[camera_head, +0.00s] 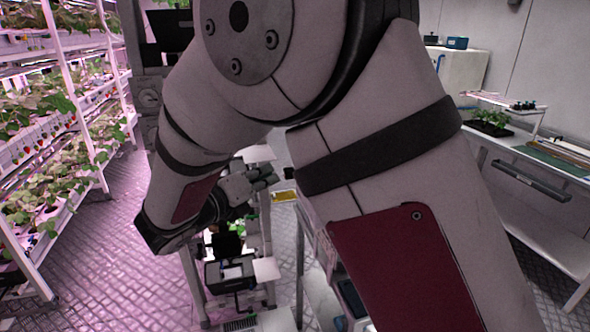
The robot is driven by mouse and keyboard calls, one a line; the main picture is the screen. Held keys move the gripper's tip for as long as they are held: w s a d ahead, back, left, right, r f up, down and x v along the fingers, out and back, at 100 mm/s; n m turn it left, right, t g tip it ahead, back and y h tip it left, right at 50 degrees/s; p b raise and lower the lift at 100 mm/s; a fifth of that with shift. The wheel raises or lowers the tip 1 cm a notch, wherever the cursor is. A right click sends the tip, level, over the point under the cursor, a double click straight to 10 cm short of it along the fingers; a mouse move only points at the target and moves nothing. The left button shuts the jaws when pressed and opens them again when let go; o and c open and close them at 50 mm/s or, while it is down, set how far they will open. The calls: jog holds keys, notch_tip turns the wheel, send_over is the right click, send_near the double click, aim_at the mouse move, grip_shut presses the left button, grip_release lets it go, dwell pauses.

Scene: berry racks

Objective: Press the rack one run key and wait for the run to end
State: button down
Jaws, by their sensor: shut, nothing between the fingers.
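My gripper (262,178) shows small and dark grey in the middle of the head view, beyond the bend of my arm. Its fingers look closed, with nothing seen between them. A berry rack (98,160) with white shelves, green plants and red fruit stands on the left under pink light. I cannot make out a run key or its label. My arm covers much of the centre and right, and may hide it. I cannot tell whether the gripper touches anything.
A cart or stand (268,268) with dark boxes is below the gripper. On the right, a bench (530,152) holds a plant tray (490,122). A white cabinet (462,75) stands behind it. Metal floor (110,265) is clear beside the rack.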

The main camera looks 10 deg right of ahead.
jog(key=a, duration=0.1)
jog(key=a+n+t, duration=0.1)
jog(key=w+a+n, duration=0.1)
jog(key=shift+a+f+y, duration=0.2)
jog(key=shift+f+y, duration=0.2)
jog(key=shift+d, duration=0.15)
jog(key=d, duration=0.8)
jog(key=shift+w+d+p, duration=0.25)
jog(key=shift+w+p, duration=0.1)
jog(key=shift+w, duration=0.05)
jog(key=shift+d, duration=0.2)
dwell(0.8)
jog(key=shift+d, duration=0.25)
jog(key=shift+w+d, duration=0.1)
jog(key=shift+d, duration=0.4)
dwell(0.8)
jog(key=shift+a, duration=0.9)
